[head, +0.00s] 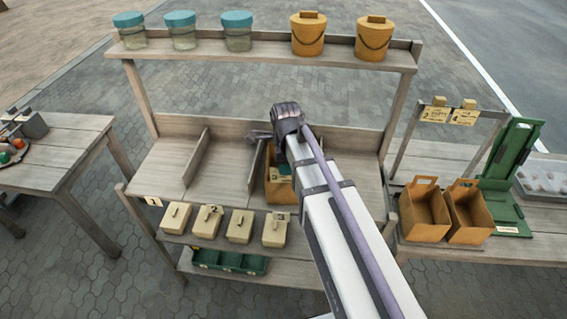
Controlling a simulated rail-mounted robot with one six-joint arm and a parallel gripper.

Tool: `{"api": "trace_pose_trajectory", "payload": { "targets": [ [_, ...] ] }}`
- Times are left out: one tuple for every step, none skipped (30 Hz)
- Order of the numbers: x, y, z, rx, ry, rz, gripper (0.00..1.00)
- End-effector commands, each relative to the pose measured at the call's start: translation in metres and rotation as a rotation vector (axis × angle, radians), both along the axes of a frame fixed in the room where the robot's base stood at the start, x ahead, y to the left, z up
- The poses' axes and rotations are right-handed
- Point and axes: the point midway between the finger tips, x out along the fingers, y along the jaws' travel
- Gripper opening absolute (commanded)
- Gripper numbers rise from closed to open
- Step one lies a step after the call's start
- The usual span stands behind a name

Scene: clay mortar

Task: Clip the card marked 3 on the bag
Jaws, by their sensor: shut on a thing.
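A brown bag (279,190) stands in the right part of the table's middle shelf, partly hidden behind my arm. A small yellow card marked 3 (277,177) shows at its upper front, with a green patch beside it. I cannot tell if the card rests on the bag's rim or just in front of it. My gripper (284,128) is above and behind the bag; my wrist and arm hide most of it. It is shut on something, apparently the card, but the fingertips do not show.
Two brown bags (424,208) (468,212) stand on the right table below a rack with two clipped cards (435,114) (463,116). Low dividers (196,157) split the middle shelf. Several lidded blocks (207,222) line the lower shelf; jars (184,30) and buckets (308,34) line the top.

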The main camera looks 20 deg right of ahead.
Motion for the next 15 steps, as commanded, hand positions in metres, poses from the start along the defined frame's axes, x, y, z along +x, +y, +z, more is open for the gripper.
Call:
{"api": "trace_pose_trajectory", "payload": {
  "targets": [
    [0.0, 0.0, -0.003, 0.0, 0.0, 0.0, 0.08],
    [0.0, 0.0, -0.005, 0.0, 0.0, 0.001, 0.08],
    [0.0, 0.0, -0.007, 0.0, 0.0, 0.001, 0.08],
    [0.0, 0.0, -0.01, 0.0, 0.0, 0.001, 0.08],
    [0.0, 0.0, -0.012, 0.0, 0.0, 0.001, 0.08],
    [0.0, 0.0, -0.017, 0.0, 0.0, 0.001, 0.08],
    [0.0, 0.0, -0.02, 0.0, 0.0, 0.001, 0.08],
    [0.0, 0.0, -0.023, 0.0, 0.0, 0.001, 0.08],
    [0.0, 0.0, -0.028, 0.0, 0.0, 0.001, 0.08],
    [0.0, 0.0, -0.031, 0.0, 0.0, 0.002, 0.08],
    [0.0, 0.0, -0.034, 0.0, 0.0, 0.002, 0.08],
    [0.0, 0.0, -0.038, 0.0, 0.0, 0.002, 0.08],
    [0.0, 0.0, -0.04, 0.0, 0.0, 0.002, 0.08],
    [0.0, 0.0, -0.042, 0.0, 0.0, 0.002, 0.08],
    [0.0, 0.0, -0.044, 0.0, 0.0, 0.002, 0.08]
  ]
}}
